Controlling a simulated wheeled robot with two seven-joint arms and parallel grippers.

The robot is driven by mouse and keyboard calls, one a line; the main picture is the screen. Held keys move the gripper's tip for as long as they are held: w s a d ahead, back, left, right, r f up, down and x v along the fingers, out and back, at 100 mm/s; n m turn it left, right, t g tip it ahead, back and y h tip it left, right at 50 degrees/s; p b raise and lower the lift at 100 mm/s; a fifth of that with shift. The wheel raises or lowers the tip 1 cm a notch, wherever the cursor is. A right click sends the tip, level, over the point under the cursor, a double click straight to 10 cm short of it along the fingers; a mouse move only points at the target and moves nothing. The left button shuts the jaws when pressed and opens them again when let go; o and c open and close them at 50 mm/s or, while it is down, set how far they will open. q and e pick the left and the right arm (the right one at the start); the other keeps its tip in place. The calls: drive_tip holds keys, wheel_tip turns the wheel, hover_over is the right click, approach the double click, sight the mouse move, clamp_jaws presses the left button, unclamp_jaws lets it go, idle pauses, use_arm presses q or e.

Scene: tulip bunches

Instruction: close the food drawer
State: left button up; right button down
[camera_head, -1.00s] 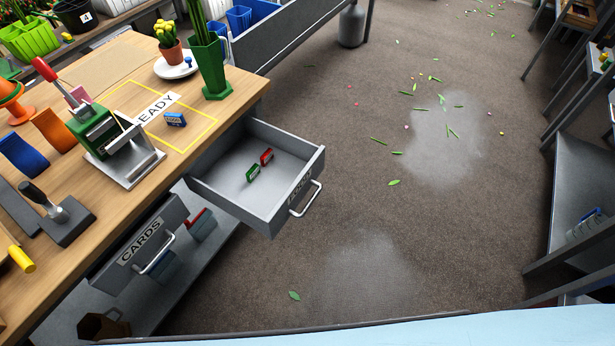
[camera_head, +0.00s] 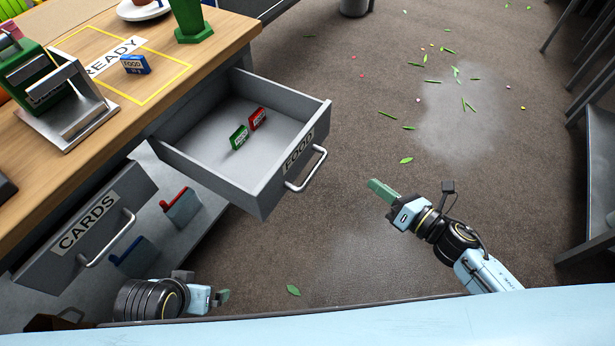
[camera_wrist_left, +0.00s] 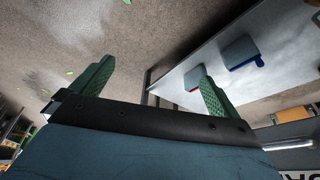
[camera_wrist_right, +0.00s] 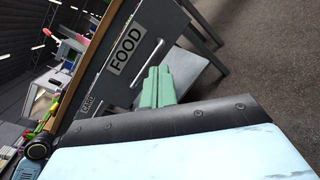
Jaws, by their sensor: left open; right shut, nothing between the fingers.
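The grey food drawer (camera_head: 272,189) is pulled out from the bench in the head view, with a FOOD label and a bar handle (camera_head: 308,170). A green packet (camera_head: 239,138) and a red packet (camera_head: 258,119) stand inside it. My right gripper (camera_head: 378,188) is shut and empty, to the right of the handle and apart from it. In the right wrist view its green fingers (camera_wrist_right: 157,88) point towards the drawer front (camera_wrist_right: 112,75). My left gripper (camera_head: 222,297) is low at the bottom, below the drawer; its fingers (camera_wrist_left: 152,85) are apart and empty in the left wrist view.
The CARDS drawer (camera_head: 95,222) is at the left, under the wooden bench top (camera_head: 178,45). A lower shelf (camera_head: 205,215) holds bins. A blue FOOD packet (camera_head: 135,64) sits in the yellow READY outline.

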drive_tip(key=s+a+r+n+g+y+b, duration=0.25)
drive_tip(key=a+r+n+y+b, duration=0.2)
drive_tip(key=n, duration=0.55)
approach(293, 154)
drive_tip(key=shift+n, duration=0.4)
drive_tip(key=x, duration=0.6)
use_arm(q)
wheel_tip(293, 154, up, 7)
drive_tip(key=w+d+t, duration=0.1)
drive_tip(key=w+t, duration=0.1)
drive_tip(key=t, duration=0.1)
drive_tip(key=shift+w+f+h, duration=0.15)
drive_tip(key=shift+w+h, duration=0.1)
drive_tip(key=shift+h, duration=0.05)
use_arm(e)
drive_tip(key=shift+w+a, duration=0.2)
drive_tip(key=shift+a, duration=0.2)
